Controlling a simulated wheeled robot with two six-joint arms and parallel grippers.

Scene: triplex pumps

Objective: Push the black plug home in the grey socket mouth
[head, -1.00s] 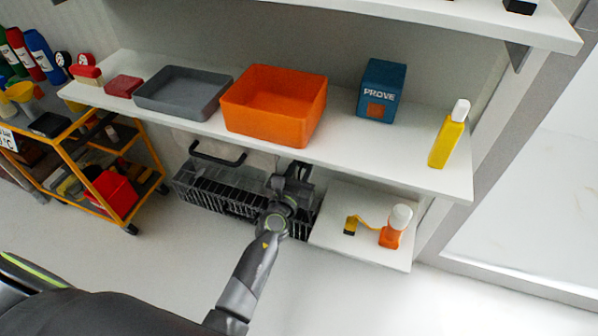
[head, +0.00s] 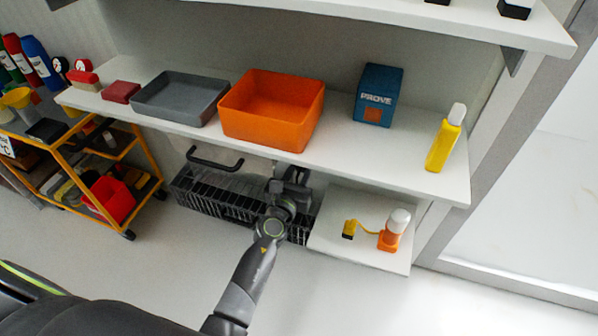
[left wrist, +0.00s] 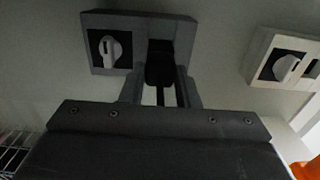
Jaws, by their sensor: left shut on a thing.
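The grey socket box (left wrist: 92,22) is on the wall in the left wrist view, with a white knob on a black square on its left side. Its mouth, at the right side, is dark and largely covered by the black plug (left wrist: 160,72). My left gripper (left wrist: 161,88) is shut on the plug, one finger on each side. The plug is lined up with the mouth and overlaps it; I cannot tell how deep it sits. In the head view my left gripper (head: 290,184) is below the long shelf, and socket and plug cannot be made out. My right gripper is not in view.
A white box with a knob (left wrist: 285,62) is on the wall right of the socket. The white shelf (head: 345,150) runs above my gripper. A dark wire basket (head: 215,200) is close beside it; a low white shelf (head: 340,252) is to its right.

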